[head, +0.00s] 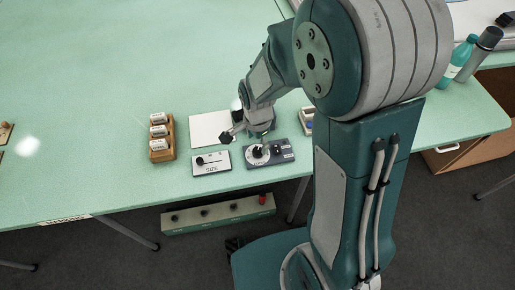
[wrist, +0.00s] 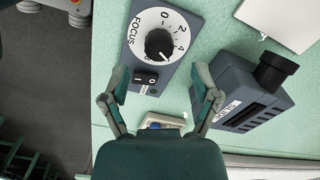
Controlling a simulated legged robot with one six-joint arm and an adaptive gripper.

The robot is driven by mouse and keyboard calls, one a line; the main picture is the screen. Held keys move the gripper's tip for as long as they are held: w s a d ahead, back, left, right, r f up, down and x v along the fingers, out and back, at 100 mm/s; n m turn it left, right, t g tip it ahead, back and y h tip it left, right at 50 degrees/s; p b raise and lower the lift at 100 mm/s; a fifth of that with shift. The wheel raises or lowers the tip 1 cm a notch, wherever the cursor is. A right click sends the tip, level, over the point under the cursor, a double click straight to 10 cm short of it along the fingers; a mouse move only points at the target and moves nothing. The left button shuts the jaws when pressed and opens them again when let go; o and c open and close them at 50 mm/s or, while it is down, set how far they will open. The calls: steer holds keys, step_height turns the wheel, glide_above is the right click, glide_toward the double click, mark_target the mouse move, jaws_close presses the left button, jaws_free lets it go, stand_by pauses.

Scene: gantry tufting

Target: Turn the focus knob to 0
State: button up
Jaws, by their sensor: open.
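The focus knob (wrist: 159,43) is a black round knob on a white dial marked 0, 2 and 4, with FOCUS printed beside it. It sits on a grey panel (wrist: 186,45), which also shows in the head view (head: 284,146). I cannot tell for sure which number the knob points at. A small black rocker switch (wrist: 145,80) is on the same panel. My gripper (wrist: 159,84) is open and empty. Its fingers are spread on either side of the panel's switch end, apart from the knob. In the head view my arm partly covers the panel.
A white sheet (head: 207,127) and a wooden rack (head: 170,145) with labelled pieces are on the green table. Bottles (head: 460,58) stand at the far right.

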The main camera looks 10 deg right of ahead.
mark_target(258, 150)
steer(key=shift+f, duration=2.3)
jaws_close()
